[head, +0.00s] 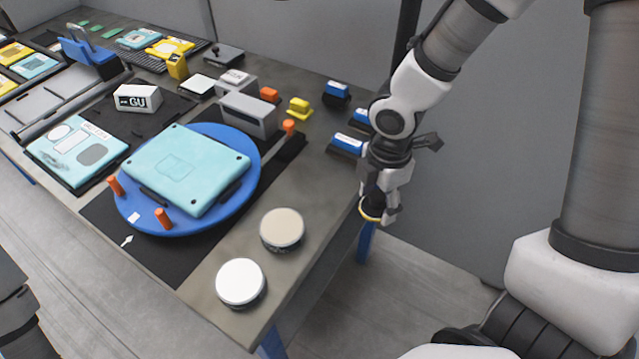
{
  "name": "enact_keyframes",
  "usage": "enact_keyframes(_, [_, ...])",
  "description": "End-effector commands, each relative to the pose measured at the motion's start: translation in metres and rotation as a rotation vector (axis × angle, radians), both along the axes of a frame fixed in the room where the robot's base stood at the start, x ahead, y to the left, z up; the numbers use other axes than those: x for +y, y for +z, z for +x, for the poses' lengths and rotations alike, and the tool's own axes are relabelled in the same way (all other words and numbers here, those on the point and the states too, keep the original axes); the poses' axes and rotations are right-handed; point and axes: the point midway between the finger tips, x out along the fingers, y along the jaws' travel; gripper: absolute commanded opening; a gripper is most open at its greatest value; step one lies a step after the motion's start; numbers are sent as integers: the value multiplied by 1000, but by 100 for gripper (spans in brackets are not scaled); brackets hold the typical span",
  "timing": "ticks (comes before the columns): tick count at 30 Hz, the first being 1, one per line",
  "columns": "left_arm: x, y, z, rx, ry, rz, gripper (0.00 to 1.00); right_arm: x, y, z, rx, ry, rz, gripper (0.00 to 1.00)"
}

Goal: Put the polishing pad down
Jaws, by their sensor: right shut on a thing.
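The gripper's fingers hide part of the pad. A dark part of mine shows at the lower left, but no left gripper fingers show.
A white round pad (240,282) and a beige round pad (283,229) sit on the table's near right corner. A blue turntable (252,180) with orange pegs carries a turquoise case (187,168). Blue-topped blocks (347,144) line the back right edge.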

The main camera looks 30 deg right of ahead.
Motion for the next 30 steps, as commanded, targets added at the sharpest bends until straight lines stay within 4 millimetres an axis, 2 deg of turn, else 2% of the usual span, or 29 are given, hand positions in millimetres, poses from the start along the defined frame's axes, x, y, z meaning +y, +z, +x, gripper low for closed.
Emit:
enact_keyframes(1, [0, 21, 0, -1, 0, 0, 87, 4, 10, 13, 5, -1, -9, 23])
enact_keyframes(3, [0, 36, 0, -1, 0, 0, 87, 12, 8, 33, 4, 0, -11, 23])
enact_keyframes(12, [0, 59, 0, 0, 0, 0, 87, 43, -6, 111, -3, -2, -5, 23])
enact_keyframes(15, [0, 61, 0, 0, 0, 0, 87, 49, -10, 125, -2, -3, -4, 23])
enact_keyframes(23, [0, 72, 0, 0, 0, 0, 87, 50, -44, 127, 2, -5, -2, 23])
enact_keyframes(30, [0, 70, 0, 0, 0, 0, 87, 50, -47, 127, -1, -6, -2, 23])
